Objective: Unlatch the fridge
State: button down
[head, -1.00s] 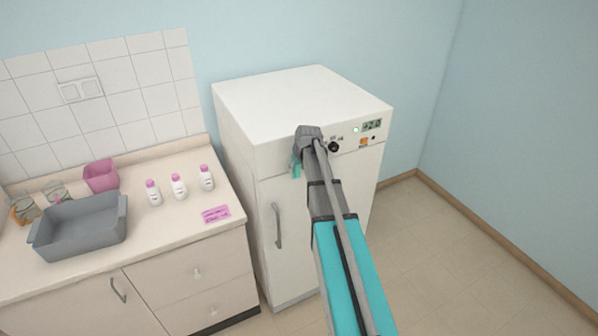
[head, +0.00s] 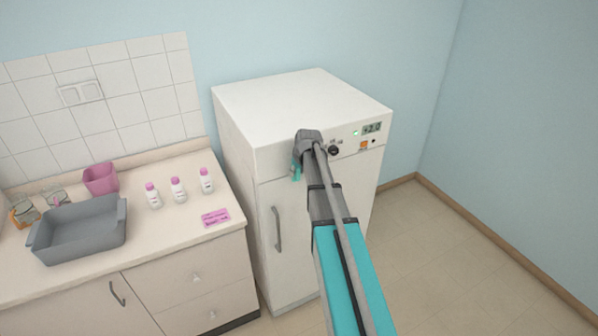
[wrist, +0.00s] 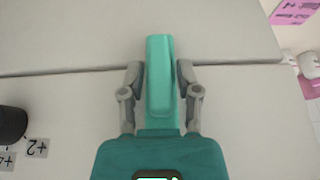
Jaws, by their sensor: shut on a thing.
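The fridge (head: 245,205) is a white cabinet against the wall, with its door closed. A teal latch (head: 296,169) sits at the upper left of its front, partly hidden by my gripper. In the wrist view the latch (wrist: 160,65) is an upright teal bar lying across the seam between door and control panel. My gripper (wrist: 160,78) has one grey finger on each side of the bar and is shut on it. In the head view my gripper (head: 305,147) is at the top front of the fridge, and its fingertips are hard to make out.
A black knob (head: 333,151) and a small display (head: 372,128) are on the panel, right of my gripper. A grey door handle (head: 277,228) is below. The counter at left holds a grey tub (head: 80,232), a pink container and white bottles. Floor at right is clear.

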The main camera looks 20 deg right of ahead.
jog(key=y, duration=0.1)
jog(key=y+b, duration=0.1)
jog(key=m+y, duration=0.1)
jog(key=y, duration=0.1)
jog(key=shift+d+f+b, duration=0.25)
jog(key=shift+b, duration=0.15)
jog(key=y+b, duration=0.2)
jog(key=y, duration=0.1)
jog(key=y+b, duration=0.1)
jog(key=b, duration=0.1)
jog(key=shift+d+f+m, duration=0.1)
jog(key=shift+f+m, duration=0.15)
jog(key=shift+m, duration=0.15)
jog(key=y+b, duration=0.3)
jog(key=b, duration=0.1)
jog(key=m+t+y+b, duration=0.1)
jog(key=y+b, duration=0.2)
jog(key=b, duration=0.1)
jog(key=shift+f+m, duration=0.2)
jog(key=shift+m, duration=0.1)
jog(key=y+b, duration=0.1)
jog(key=b, duration=0.2)
jog(key=shift+r+m+t+y, duration=0.1)
jog(key=shift+m+t+y, duration=0.3)
jog(key=shift+r+y+b, duration=0.1)
jog(key=shift+y+b, duration=0.2)
jog(key=shift+b, duration=0.3)
jog(key=shift+r, duration=0.1)
